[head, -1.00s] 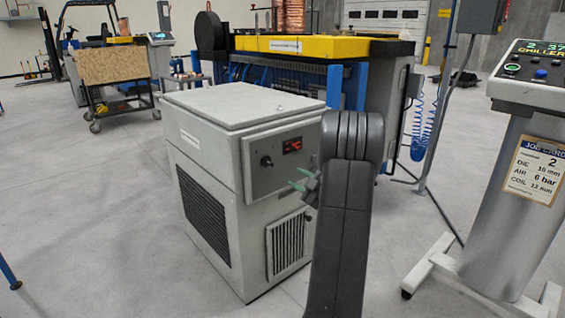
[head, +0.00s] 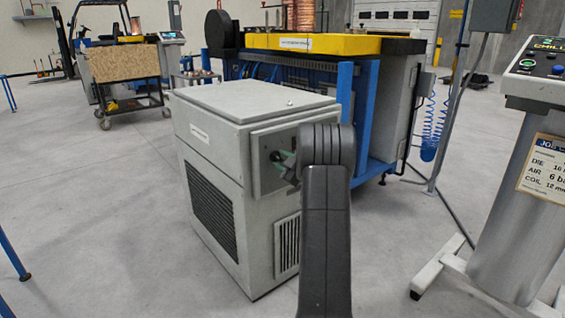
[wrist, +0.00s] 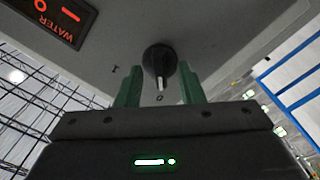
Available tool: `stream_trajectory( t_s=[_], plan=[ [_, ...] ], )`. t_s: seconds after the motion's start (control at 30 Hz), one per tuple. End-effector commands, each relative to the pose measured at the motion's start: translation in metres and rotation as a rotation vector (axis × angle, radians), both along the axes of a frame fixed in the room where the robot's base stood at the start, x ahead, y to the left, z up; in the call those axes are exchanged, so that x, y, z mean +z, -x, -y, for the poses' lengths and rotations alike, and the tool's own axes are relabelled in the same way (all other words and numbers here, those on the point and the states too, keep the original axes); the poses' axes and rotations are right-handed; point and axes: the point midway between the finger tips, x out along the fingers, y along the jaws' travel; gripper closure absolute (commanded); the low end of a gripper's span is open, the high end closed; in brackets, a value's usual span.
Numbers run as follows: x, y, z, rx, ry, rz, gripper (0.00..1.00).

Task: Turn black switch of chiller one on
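The grey chiller (head: 262,108) stands in the middle of the head view. Its black switch (wrist: 159,60) shows in the wrist view as a round knob with a white pointer line. The pointer faces the "0" mark; an "I" mark sits to the left. My gripper (wrist: 159,68) is open, with one green finger on each side of the switch. I cannot tell whether the fingers touch it. In the head view my gripper (head: 284,161) is at the chiller's front panel, largely covering the switch.
A red-lit WATER display (wrist: 52,14) is beside the switch. A yellow-topped blue machine (head: 325,45) stands close behind the chiller. A control stand (head: 520,190) with a job card is at right. Open floor lies at left.

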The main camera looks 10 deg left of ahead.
Motion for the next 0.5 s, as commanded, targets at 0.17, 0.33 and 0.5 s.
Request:
stream_trajectory(
  t_s=[0.17,0.33,0.5],
  plan=[
    [-0.0001,0.0001,0.0003,0.0,0.0,0.0,0.71],
    [-0.0001,0.0002,0.0004,0.0,0.0,0.0,1.0],
    [0.0001,0.0003,0.0004,0.0,-0.002,-0.002,1.0]
  ],
)
